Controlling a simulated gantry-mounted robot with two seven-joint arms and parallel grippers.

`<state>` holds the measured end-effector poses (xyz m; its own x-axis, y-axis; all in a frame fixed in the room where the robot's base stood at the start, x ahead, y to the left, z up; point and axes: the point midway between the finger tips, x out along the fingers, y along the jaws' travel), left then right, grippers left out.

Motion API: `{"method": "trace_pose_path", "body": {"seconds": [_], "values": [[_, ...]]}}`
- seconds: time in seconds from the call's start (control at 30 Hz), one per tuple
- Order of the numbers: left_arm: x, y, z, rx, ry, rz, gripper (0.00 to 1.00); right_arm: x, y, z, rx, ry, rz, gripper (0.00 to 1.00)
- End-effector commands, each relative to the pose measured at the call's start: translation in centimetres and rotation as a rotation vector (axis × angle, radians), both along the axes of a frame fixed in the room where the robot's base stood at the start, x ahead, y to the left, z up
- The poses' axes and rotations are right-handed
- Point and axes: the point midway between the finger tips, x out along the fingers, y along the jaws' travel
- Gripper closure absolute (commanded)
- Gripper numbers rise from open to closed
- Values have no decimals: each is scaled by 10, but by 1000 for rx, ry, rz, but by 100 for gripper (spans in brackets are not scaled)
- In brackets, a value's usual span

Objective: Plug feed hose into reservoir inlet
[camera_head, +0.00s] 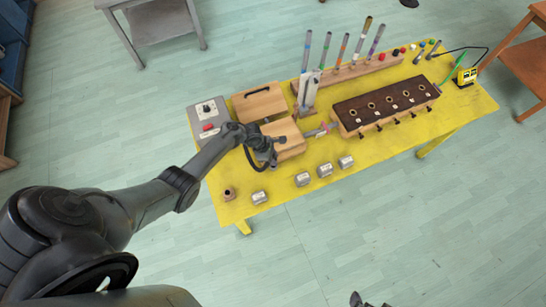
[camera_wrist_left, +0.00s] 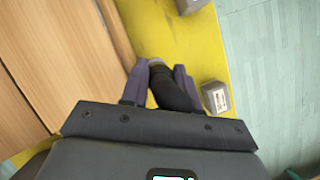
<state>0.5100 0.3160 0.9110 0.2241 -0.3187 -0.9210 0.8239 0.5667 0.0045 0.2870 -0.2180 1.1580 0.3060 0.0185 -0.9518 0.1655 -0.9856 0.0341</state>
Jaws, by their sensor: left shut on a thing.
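My left gripper (camera_head: 271,160) is over the left part of the yellow table, beside the front wooden box (camera_head: 290,146). In the left wrist view its two fingers (camera_wrist_left: 159,76) are shut on a black hose-like piece (camera_wrist_left: 174,97) with a grey end, which I take for the feed hose. A black loop (camera_head: 250,161) hangs by the gripper in the head view. A clear upright vessel (camera_head: 307,94) behind the box may be the reservoir; its inlet is too small to make out. A small dark part (camera_head: 357,300) at the bottom edge may be my right gripper; its jaws are unclear.
Several small grey labelled blocks (camera_head: 325,170) line the table's (camera_head: 395,152) front edge. A grey control box (camera_head: 208,117) stands at the left. A rack of coloured tubes (camera_head: 360,72) and a dark-topped wooden block (camera_head: 385,104) fill the right. The front-right strip is clear.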

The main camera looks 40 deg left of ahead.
Motion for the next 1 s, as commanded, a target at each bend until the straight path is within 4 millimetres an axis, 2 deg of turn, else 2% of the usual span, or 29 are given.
{"method": "trace_pose_path", "body": {"seconds": [0.33,1.0], "values": [[0,0,1,-1,0,1,100,0,0,7,0,0,0,0],[0,0,1,0,0,0,100,0,0,9,0,0,0,0]]}}
